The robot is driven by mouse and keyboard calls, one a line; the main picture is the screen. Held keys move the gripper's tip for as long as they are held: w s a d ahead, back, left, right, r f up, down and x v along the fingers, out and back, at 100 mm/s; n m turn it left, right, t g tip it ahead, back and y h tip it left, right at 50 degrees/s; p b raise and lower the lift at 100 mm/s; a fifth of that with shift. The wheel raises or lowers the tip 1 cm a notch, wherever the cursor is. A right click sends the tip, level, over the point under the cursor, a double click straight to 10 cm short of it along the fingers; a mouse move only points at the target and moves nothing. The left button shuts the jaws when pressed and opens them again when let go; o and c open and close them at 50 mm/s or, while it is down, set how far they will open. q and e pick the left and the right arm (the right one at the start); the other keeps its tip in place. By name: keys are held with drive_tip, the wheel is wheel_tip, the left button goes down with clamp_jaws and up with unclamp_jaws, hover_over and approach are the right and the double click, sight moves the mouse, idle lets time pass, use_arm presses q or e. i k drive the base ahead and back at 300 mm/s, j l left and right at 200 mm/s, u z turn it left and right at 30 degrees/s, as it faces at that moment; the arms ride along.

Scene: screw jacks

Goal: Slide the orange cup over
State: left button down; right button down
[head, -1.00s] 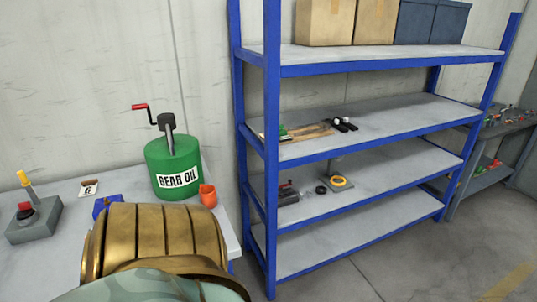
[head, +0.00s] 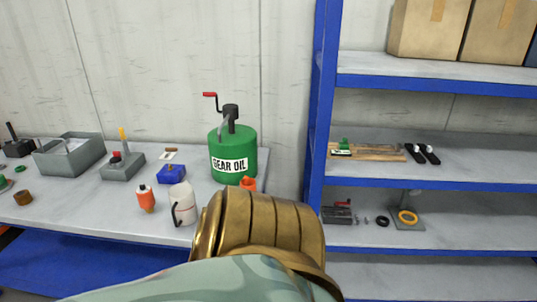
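The orange cup (head: 248,184) stands on the grey workbench (head: 105,212), at the lower right front of the green gear oil can (head: 225,150). Its lower part is hidden behind a brass ribbed part of my own arm. Neither of my grippers shows in the head view. The can has a pump with a red-handled crank on top.
A white jug (head: 182,203) with a dark handle and an orange bottle (head: 147,198) stand left of my arm. A blue box (head: 171,174) and a grey bin (head: 70,154) are farther left. A blue-framed shelf (head: 324,100) stands at the right.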

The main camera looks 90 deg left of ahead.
sight(247, 183)
drive_tip(key=i+u, duration=0.2)
drive_tip(key=u, duration=0.2)
drive_tip(key=i+u, duration=0.2)
drive_tip(key=u, duration=0.15)
drive_tip(key=i+u, duration=0.2)
drive_tip(key=u, duration=0.2)
drive_tip(key=i+l+u, duration=0.15)
drive_tip(key=u, duration=0.2)
